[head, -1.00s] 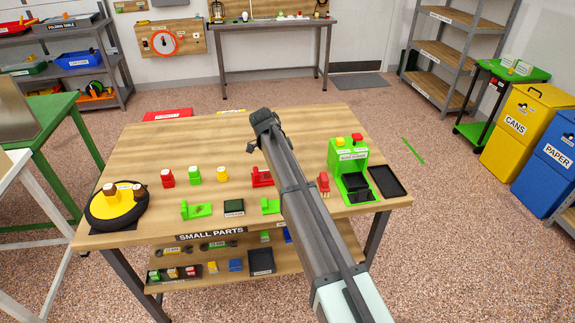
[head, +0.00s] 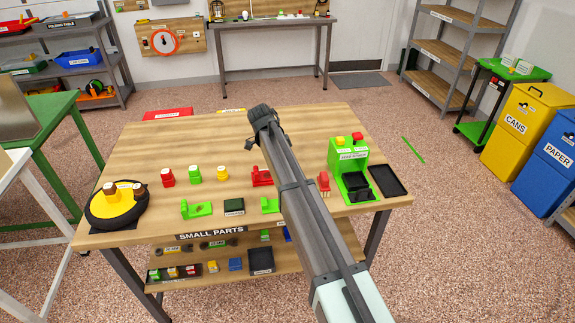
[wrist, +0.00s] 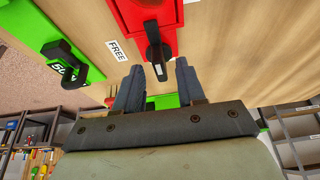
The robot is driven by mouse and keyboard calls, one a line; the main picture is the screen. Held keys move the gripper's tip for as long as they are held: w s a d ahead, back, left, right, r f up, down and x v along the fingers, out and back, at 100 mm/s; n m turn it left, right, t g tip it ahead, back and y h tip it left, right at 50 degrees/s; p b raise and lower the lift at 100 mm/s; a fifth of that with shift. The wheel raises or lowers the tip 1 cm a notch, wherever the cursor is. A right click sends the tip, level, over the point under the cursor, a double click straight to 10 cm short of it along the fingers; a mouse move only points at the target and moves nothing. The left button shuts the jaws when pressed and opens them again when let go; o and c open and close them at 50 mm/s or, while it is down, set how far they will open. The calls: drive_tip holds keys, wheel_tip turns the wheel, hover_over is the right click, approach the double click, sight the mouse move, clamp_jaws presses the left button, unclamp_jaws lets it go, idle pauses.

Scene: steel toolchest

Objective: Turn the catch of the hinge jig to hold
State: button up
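In the wrist view a red jig block (wrist: 174,14) carries a dark swivelling catch (wrist: 153,40). A white FREE label (wrist: 117,50) is on the wood to its left. My gripper (wrist: 160,66) is open, and the catch's lower end shows between its two fingertips. I cannot tell whether either finger touches it. In the head view a red jig (head: 261,177) shows beside my arm, partly hidden by it. The end of my arm (head: 262,115) is above the table, and its fingers are hard to make out there.
A green block (wrist: 25,30) with another dark hook-shaped part (wrist: 75,60) is at the wrist view's left. On the table (head: 225,135) stand a green machine (head: 346,155), a black tray (head: 388,180) and a yellow-topped turntable (head: 115,205). The table's far middle is clear.

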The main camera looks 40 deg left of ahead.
drive_tip(key=v, duration=1.2)
drive_tip(key=shift+s, duration=0.15)
drive_tip(key=shift+r, duration=0.15)
